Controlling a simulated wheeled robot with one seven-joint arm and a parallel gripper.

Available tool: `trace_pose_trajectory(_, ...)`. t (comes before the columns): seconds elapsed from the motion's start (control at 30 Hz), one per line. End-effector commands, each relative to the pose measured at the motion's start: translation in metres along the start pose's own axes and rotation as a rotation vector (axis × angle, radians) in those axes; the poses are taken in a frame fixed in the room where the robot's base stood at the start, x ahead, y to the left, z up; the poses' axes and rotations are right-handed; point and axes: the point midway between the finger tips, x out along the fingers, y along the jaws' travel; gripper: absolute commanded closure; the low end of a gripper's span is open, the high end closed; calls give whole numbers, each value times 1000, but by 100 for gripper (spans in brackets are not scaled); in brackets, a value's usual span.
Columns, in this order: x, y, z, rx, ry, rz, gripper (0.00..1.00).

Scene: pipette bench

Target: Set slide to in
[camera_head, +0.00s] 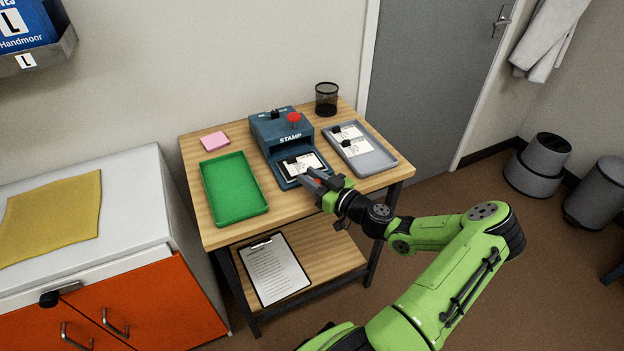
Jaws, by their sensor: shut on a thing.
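The blue stamp machine (267,131), marked STAMP, stands on the wooden table. It has a red button (294,117) and a small dark knob on top. Its slide (284,183) sticks out of the front opening toward me. A white card (305,162) with a black clip-like piece (291,160) lies on the slide. My gripper (307,178) is at the slide's front right edge, its fingers closed on what appears to be the slide's front handle. The fingers hide most of that contact.
A green tray (235,206) lies left of the machine, empty. A grey tray (384,160) with cards and black pieces lies right. A pink pad (215,141) and a black mesh cup (327,98) stand at the back. A clipboard (274,268) lies on the lower shelf.

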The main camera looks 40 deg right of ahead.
Motion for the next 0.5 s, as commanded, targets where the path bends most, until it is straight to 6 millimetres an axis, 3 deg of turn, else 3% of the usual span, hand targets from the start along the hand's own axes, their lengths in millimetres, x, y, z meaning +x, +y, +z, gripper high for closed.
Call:
trace_pose_trajectory(0.2, 29, 12, 1, -4, 0, 1, 100)
trace_pose_trajectory(0.5, 31, 13, 0, -1, 1, 2, 100)
